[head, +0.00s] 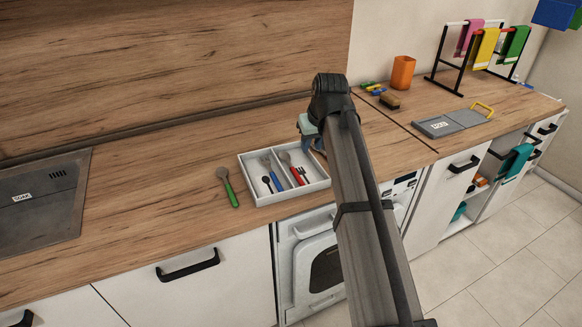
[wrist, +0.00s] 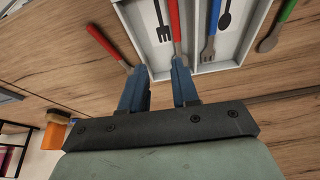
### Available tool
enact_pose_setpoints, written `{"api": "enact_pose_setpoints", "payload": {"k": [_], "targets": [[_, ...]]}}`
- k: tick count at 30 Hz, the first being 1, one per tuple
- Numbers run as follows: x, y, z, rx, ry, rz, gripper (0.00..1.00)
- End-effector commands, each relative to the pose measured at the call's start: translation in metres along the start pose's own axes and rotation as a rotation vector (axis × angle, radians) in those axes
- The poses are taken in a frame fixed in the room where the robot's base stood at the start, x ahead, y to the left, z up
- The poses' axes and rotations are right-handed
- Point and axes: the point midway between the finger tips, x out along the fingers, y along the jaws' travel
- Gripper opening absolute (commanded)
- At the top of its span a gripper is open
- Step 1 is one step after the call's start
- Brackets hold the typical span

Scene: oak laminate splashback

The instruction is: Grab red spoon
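A red-handled utensil with a rounded grey head, seemingly the red spoon (head: 296,174), lies in the right compartment of the white tray (head: 262,200) in the head view. In the wrist view its red handle (wrist: 174,22) points up and its head end is partly hidden behind the right finger. Another red-handled utensil (wrist: 103,44) lies on the counter outside the tray; its end is near the left fingertip and its kind is unclear. My gripper (wrist: 158,78) is open and empty, above the tray's edge; in the head view its blue fingers (head: 318,146) show partly behind my arm.
A blue-handled fork (wrist: 208,46) lies in the tray's other compartment. A green spoon (head: 228,187) lies on the counter left of the tray. A sink (head: 40,200) is at far left. An orange cup (head: 402,72), brush (head: 389,100) and towel rack (head: 446,60) stand right.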

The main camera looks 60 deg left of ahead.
Motion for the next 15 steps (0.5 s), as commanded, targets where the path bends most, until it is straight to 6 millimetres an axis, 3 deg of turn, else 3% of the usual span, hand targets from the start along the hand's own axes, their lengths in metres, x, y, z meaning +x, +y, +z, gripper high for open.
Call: {"api": "enact_pose_setpoints", "payload": {"k": [3,7,15], "targets": [[-0.009,-0.022,-0.014,-0.031,0.008,-0.01,0.3],[-0.007,-0.03,-0.018,-0.042,0.01,-0.014,0.3],[0.036,-0.03,-0.017,-0.041,0.007,-0.015,0.3]]}}
